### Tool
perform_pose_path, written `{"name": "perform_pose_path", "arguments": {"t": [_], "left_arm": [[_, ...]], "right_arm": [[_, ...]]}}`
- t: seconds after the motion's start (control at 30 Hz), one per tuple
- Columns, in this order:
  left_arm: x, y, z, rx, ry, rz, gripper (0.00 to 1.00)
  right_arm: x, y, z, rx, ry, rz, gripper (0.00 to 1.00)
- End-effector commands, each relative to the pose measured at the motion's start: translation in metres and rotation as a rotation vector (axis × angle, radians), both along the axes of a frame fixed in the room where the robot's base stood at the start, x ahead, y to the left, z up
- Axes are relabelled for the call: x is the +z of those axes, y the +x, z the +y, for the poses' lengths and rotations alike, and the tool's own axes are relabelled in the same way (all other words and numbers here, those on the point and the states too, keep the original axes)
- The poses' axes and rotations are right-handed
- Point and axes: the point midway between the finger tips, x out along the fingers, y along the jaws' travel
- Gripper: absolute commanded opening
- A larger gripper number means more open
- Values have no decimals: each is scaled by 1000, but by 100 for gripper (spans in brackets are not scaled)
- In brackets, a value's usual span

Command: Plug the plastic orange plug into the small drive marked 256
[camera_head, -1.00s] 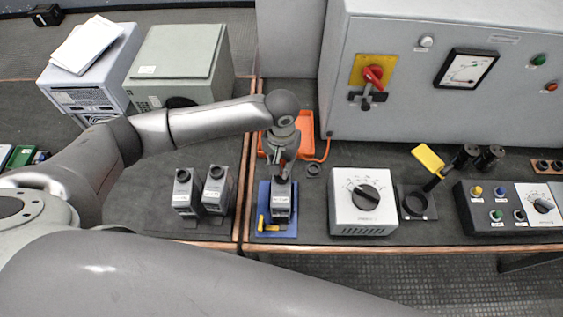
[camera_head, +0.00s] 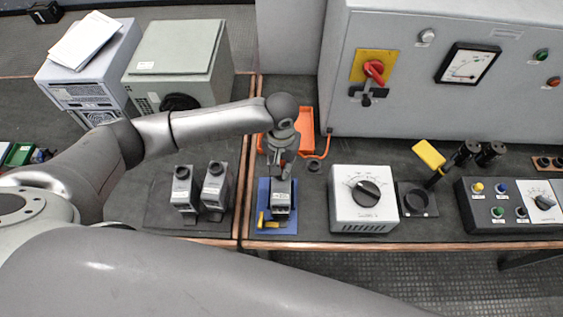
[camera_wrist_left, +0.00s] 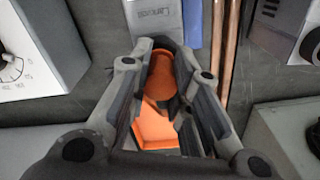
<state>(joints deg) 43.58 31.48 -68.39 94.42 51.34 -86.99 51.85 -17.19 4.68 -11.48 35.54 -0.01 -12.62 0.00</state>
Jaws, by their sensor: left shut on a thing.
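My left gripper (camera_head: 279,173) is shut, right behind and above a dark grey drive (camera_head: 281,198) on a blue mat (camera_head: 264,190). In the left wrist view an orange thing, which looks like the plug (camera_wrist_left: 172,75), sits between the fingers. More orange shows below it; I cannot tell whether that is plug or tray. The grey drive (camera_wrist_left: 153,18) with a label is just ahead of the fingertips there. I cannot tell whether plug and drive touch. Two more small drives, one (camera_head: 184,190) and another (camera_head: 216,186), stand to the left. Their markings are unreadable. My right gripper is not in view.
An orange tray (camera_head: 305,122) lies behind the gripper, with an orange cable (camera_head: 323,152) nearby. A yellow piece (camera_head: 262,221) lies on the mat's front left. A white dial box (camera_head: 345,213) stands close right. A grey cabinet (camera_head: 410,115) bounds the back.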

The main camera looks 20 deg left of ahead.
Motion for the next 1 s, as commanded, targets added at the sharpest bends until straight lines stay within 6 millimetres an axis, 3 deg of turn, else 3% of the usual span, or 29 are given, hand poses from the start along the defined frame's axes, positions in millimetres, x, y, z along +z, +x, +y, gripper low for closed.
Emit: {"name": "perform_pose_path", "arguments": {"t": [0.37,0.4,0.57,0.87,1.0], "left_arm": [[-3,0,0,0,0,0,0],[-3,0,0,0,0,0,24],[-3,0,0,0,0,0,44],[-2,0,0,0,0,0,44],[9,0,-1,-1,-1,-2,44]], "right_arm": [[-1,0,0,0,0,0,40],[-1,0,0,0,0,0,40],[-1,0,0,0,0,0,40],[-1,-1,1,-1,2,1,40],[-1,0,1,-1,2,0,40]]}}
